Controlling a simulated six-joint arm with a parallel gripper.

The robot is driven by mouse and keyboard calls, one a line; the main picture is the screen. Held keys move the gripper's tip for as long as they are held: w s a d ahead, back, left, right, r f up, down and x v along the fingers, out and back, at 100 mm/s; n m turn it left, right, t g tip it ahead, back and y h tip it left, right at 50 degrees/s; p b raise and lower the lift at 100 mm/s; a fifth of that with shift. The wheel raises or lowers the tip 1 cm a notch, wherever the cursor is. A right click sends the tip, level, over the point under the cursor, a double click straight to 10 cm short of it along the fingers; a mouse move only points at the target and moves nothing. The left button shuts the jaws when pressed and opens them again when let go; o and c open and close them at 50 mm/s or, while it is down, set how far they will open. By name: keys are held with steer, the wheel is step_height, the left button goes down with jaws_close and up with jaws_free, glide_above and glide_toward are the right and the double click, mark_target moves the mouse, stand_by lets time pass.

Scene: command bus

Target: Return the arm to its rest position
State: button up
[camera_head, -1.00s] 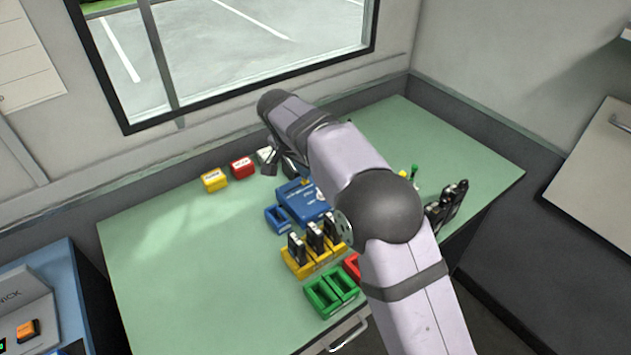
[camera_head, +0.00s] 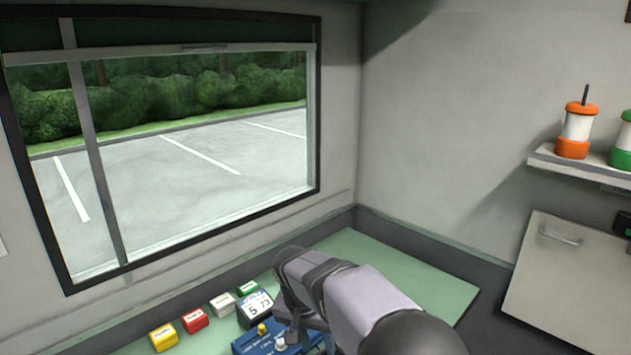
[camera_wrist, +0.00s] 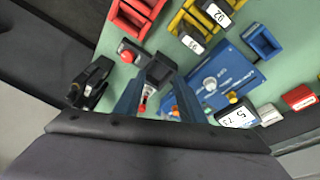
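My gripper (camera_wrist: 157,92) shows in the wrist view with its two blue-grey fingers apart. A small dark block (camera_wrist: 160,68) shows near the fingertips; I cannot tell whether it touches them. In the head view my arm reaches in from the bottom right over the green table (camera_head: 400,265), with its wrist end near the blue box. The gripper's fingers are not clear there.
A blue box (camera_head: 262,338), a number display (camera_head: 256,309), and yellow (camera_head: 163,338), red (camera_head: 195,320) and white (camera_head: 222,304) blocks stand at the back. The wrist view shows a red tray (camera_wrist: 125,22), a yellow tray (camera_wrist: 181,22) and black devices (camera_wrist: 90,82).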

steer(key=s+d+f+n+p, duration=0.1)
steer(key=s+d, duration=0.4)
steer(key=s, duration=0.3)
steer(key=s+d+n+g+y+p, duration=0.1)
steer(key=s+d, duration=0.3)
steer(key=s, duration=0.4)
steer(key=s+d+f+n+g+p, duration=0.1)
steer(key=s+d, duration=0.4)
steer(key=s, duration=0.3)
steer(key=shift+d+f+n+y+p, duration=0.3)
steer(key=shift+d+y, duration=0.05)
steer(key=shift+y, duration=0.05)
steer(key=shift+s, duration=0.15)
